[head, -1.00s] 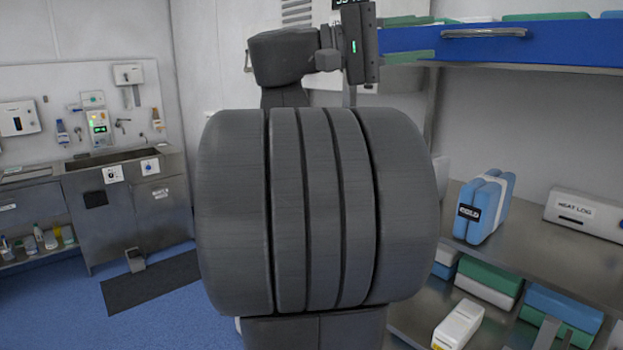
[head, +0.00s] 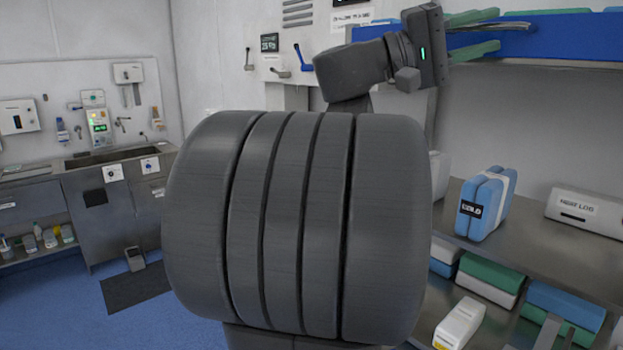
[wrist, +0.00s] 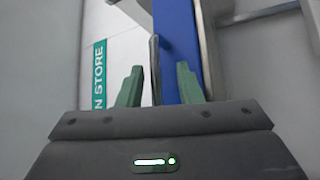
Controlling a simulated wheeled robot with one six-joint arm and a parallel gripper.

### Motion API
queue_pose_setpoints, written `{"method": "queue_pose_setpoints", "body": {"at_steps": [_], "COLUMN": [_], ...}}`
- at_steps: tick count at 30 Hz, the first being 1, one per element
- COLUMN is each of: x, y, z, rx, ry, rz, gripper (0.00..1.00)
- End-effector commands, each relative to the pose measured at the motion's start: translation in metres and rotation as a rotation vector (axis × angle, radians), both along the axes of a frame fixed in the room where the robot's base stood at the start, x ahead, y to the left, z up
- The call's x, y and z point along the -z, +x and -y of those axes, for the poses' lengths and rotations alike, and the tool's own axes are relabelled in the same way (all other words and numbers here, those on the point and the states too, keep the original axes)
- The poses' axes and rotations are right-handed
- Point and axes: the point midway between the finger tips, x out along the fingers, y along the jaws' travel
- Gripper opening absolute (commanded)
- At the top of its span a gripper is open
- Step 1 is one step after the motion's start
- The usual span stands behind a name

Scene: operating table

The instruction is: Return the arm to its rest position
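My gripper (head: 498,31) is at the upper right of the head view, at the end of my raised, bent arm. Its two green fingers point right, towards the blue shelf front (head: 590,38). In the wrist view my gripper (wrist: 159,72) has its fingers clearly apart, with nothing held. A metal handle (wrist: 154,72) and the blue front (wrist: 178,55) show between and beyond the fingers. I cannot tell how far the fingertips are from the handle. My large grey arm joint fills the middle of the head view and hides what is behind it.
A steel shelf unit at right holds a blue strapped pack (head: 486,203), a white box (head: 588,214) and green and blue packs. A sink counter (head: 115,195) stands at left. A sign (wrist: 99,75) shows in the wrist view.

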Motion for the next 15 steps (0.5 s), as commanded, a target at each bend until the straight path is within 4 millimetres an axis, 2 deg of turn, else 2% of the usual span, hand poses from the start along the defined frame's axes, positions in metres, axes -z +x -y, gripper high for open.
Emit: {"method": "queue_pose_setpoints", "body": {"at_steps": [1, 5, 15], "x": [0.008, 0.011, 0.029], "y": [-0.001, -0.003, 0.006], "z": [0.0, -0.006, -0.058], "rx": [0.003, -0.001, -0.005], "ry": [-0.029, -0.108, -0.1], "rz": [0.023, 0.089, 0.085], "gripper": [0.32, 0.32, 0.32]}}
